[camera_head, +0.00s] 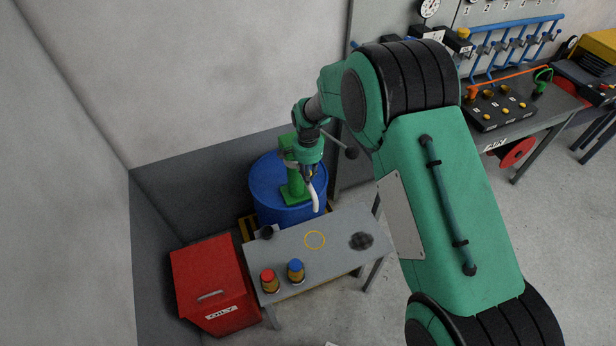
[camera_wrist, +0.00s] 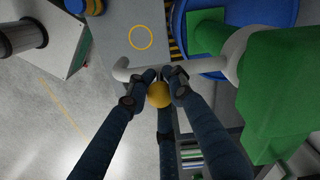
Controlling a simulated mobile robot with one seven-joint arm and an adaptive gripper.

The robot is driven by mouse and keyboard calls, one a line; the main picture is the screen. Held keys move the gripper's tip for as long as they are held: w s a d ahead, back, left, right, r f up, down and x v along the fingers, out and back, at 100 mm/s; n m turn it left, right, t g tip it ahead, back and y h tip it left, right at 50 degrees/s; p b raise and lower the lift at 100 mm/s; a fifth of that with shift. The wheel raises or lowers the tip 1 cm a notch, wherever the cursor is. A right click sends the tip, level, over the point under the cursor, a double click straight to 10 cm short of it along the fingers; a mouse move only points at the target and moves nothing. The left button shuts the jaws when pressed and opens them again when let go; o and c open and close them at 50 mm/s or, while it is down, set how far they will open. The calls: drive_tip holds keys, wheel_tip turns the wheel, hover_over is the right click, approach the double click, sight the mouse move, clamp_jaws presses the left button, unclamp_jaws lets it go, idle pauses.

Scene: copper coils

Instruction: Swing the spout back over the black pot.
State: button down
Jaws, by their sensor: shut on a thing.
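The green pump (camera_head: 292,185) stands on the blue drum (camera_head: 268,180). Its white spout (camera_head: 318,196) reaches out with the tip bent down, in the head view to the right of the black pot (camera_head: 266,232). The pot stands at the back left of the grey table and I cannot make it out in the wrist view. My gripper (camera_wrist: 164,76) is shut on the spout by a yellow knob (camera_wrist: 160,95). In the wrist view the spout's bent end (camera_wrist: 122,70) sticks out left of the fingers, apart from the pot. In the head view my wrist hides much of the grasp.
Walls close off the back and left.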

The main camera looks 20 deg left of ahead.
drive_tip(key=shift+a, duration=0.15)
drive_tip(key=s+a+m+b, duration=0.2)
drive_tip(key=s+a+m, duration=0.1)
drive_tip(key=a+m, duration=0.9)
drive_tip(key=shift+s+a, duration=0.25)
drive_tip(key=shift+a, duration=0.45)
drive_tip(key=shift+r, duration=0.1)
drive_tip(key=c, duration=1.5)
unclamp_jaws()
drive_tip(key=shift+a, duration=0.1)
wheel_tip(320, 180, up, 12)
drive_tip(key=shift+f, duration=0.1)
